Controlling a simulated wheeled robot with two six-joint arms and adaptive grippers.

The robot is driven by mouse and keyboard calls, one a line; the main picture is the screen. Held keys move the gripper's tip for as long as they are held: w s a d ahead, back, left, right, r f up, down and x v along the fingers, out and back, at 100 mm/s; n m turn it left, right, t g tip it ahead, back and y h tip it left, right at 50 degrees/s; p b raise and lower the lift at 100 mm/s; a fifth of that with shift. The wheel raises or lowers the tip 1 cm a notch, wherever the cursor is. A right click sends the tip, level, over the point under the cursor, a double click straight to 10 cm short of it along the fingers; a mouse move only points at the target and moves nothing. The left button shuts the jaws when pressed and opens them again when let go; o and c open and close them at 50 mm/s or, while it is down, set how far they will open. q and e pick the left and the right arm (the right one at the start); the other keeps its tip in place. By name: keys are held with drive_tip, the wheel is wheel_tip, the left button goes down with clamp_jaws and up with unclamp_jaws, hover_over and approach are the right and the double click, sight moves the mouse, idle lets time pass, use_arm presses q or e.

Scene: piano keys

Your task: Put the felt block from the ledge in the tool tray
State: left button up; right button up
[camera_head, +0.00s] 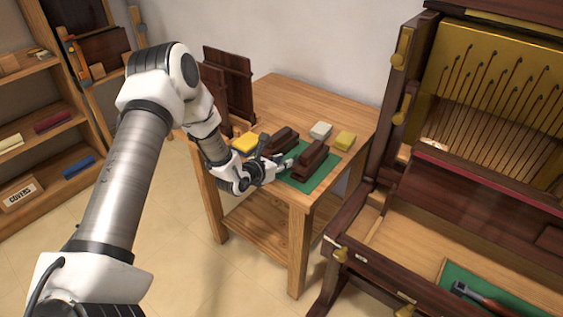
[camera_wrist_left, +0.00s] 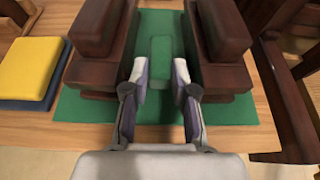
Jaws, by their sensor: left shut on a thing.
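My left gripper (camera_head: 284,161) reaches low over the wooden table, between two dark brown stepped blocks. In the left wrist view its fingertips (camera_wrist_left: 159,72) are on either side of a narrow green block (camera_wrist_left: 160,48), which looks like the felt block, and are shut on it. The block is hard to tell from the green mat (camera_wrist_left: 75,108) around it; its underside is hidden. In the head view I cannot make it out. A green-lined recess with a dark tool in it, probably the tool tray (camera_head: 492,285), is at the lower right. My right gripper is not in view.
The brown blocks (camera_head: 311,160) stand close on both sides of the fingers. The opened piano case (camera_head: 470,195) stands right of the table (camera_head: 300,95).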

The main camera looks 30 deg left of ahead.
use_arm(q)
drive_tip(key=shift+f, duration=0.25)
drive_tip(key=o, duration=0.5)
drive_tip(key=shift+o, duration=0.2)
drive_tip(key=shift+r, duration=0.1)
